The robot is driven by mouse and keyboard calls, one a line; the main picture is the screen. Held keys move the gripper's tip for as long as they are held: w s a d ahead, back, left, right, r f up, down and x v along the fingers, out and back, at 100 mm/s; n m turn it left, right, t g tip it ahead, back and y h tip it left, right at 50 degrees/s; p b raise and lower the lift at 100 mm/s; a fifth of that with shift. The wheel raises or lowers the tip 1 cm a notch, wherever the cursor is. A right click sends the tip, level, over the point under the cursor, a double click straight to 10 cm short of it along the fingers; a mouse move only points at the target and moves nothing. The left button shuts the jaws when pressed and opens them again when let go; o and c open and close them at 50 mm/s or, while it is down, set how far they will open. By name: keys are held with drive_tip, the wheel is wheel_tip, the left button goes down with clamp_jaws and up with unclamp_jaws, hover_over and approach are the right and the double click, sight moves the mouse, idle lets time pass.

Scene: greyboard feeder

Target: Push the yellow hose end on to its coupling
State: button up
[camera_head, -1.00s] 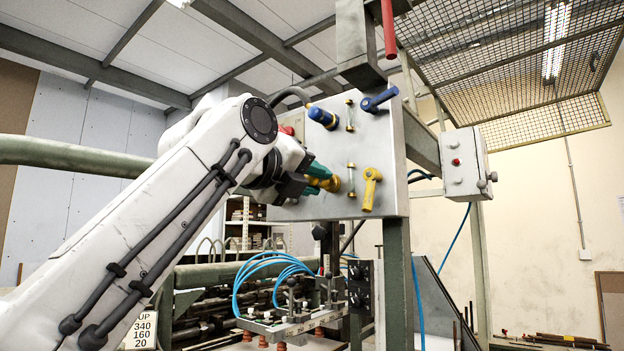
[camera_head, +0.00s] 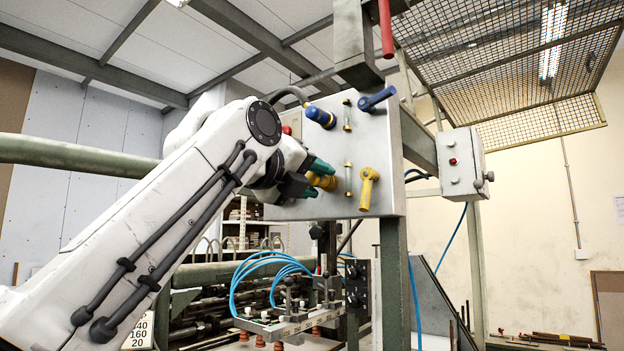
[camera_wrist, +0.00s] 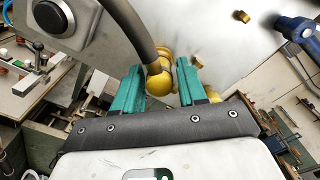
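The yellow hose end (camera_wrist: 159,82) sits between the two green fingers of my gripper (camera_wrist: 158,85), with its dark hose (camera_wrist: 128,25) rising from it. A yellow collar (camera_wrist: 167,54) lies beyond it towards the panel; I cannot tell whether it is fully seated. Narrow gaps show between the fingers and the hose end, so my gripper looks open around it. In the head view, my gripper (camera_head: 317,178) is at the panel's left part, with the yellow hose end (camera_head: 325,182) showing between its fingers. The coupling itself is hidden.
The grey panel (camera_head: 290,211) also carries a yellow lever (camera_head: 368,188), a blue lever (camera_head: 378,98) and a blue hose end (camera_head: 320,116). A control box (camera_head: 464,168) stands to the right. Blue air lines (camera_head: 240,280) and feeder parts lie below.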

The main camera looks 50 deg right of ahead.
drive_tip(key=shift+o, duration=1.3)
drive_tip(key=shift+a, duration=0.1)
drive_tip(key=a+b, duration=0.2)
drive_tip(key=a, duration=0.8)
drive_tip(key=shift+s+a, duration=0.2)
drive_tip(key=shift+a, duration=0.1)
